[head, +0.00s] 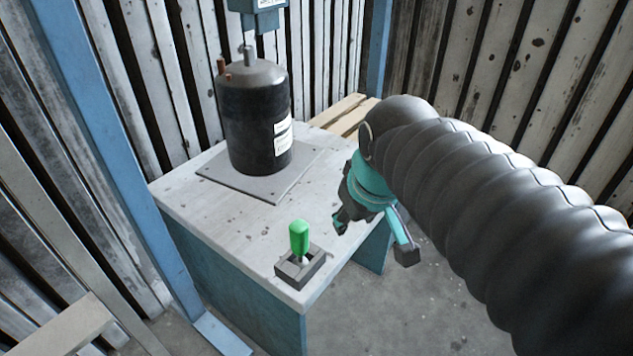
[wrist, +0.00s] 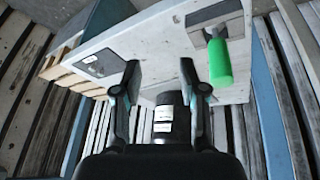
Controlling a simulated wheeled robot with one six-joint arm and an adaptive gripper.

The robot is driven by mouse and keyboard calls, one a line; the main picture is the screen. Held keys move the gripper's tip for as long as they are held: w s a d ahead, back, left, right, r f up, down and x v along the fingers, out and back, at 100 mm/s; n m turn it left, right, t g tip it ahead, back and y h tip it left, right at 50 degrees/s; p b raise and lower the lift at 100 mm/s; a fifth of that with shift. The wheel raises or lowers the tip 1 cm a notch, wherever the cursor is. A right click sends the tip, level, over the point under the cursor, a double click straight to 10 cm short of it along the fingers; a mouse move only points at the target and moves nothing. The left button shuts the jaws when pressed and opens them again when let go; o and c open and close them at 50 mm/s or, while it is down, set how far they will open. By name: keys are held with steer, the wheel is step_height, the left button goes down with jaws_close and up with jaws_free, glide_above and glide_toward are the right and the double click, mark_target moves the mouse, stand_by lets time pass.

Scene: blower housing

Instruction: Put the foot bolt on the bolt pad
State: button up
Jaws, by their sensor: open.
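A green-topped piece (head: 299,237), which I take to be the foot bolt, stands upright in a grey block holder (head: 291,271) at the table's front corner. Its green top also shows at the right in the wrist view (wrist: 220,62).
A black cylindrical housing (head: 256,120) with white labels stands on a grey base plate (head: 213,172) at the table's back. The pale table (head: 235,240) is clear between housing and holder. A blue post (head: 110,130) stands left. A wooden pallet (head: 345,112) lies behind the table.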

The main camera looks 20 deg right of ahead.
steer(key=s+f, duration=0.1)
steer(key=s+a+f+m, duration=0.1)
steer(key=s+f+m, duration=0.1)
steer(key=s, duration=0.1)
steer(key=shift+a+t, duration=0.25)
steer(key=shift+t, duration=0.15)
step_height(320, 180, up, 3)
steer(key=p, duration=0.2)
steer(key=shift+f+p, duration=0.2)
steer(key=shift+p, duration=0.15)
